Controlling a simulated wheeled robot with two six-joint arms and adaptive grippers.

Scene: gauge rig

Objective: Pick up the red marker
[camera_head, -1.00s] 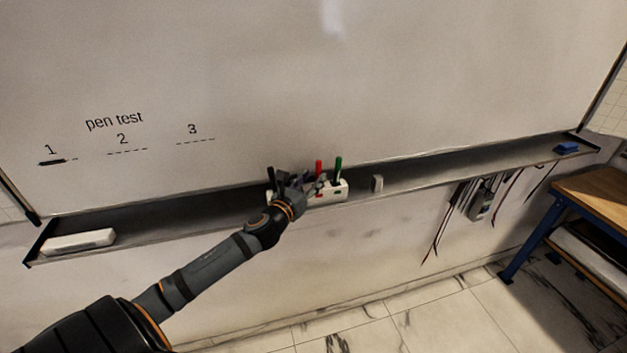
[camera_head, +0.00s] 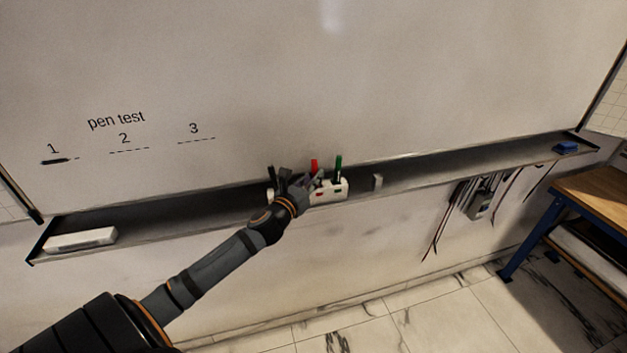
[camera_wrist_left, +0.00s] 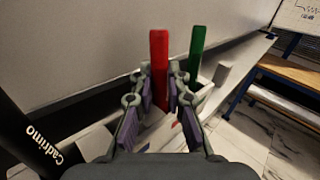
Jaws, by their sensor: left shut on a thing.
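The red marker (camera_head: 314,165) stands upright in a white holder (camera_head: 332,192) on the whiteboard tray. My left gripper (camera_head: 312,182) is at the holder, its fingers shut around the red marker. In the left wrist view the red marker (camera_wrist_left: 159,65) rises between the two fingers of my left gripper (camera_wrist_left: 161,85). Its lower end is hidden by the gripper and holder. A green marker (camera_head: 338,168) stands to the right, and a black marker (camera_head: 271,178) stands to the left. My right gripper is not in view.
The dark tray (camera_head: 450,163) runs along the whiteboard's lower edge. A white eraser-like block (camera_head: 80,240) lies at its left end, a small grey block (camera_head: 377,181) right of the holder, and a blue block (camera_head: 566,147) at the far right. A wooden-topped table (camera_head: 597,195) stands at the right.

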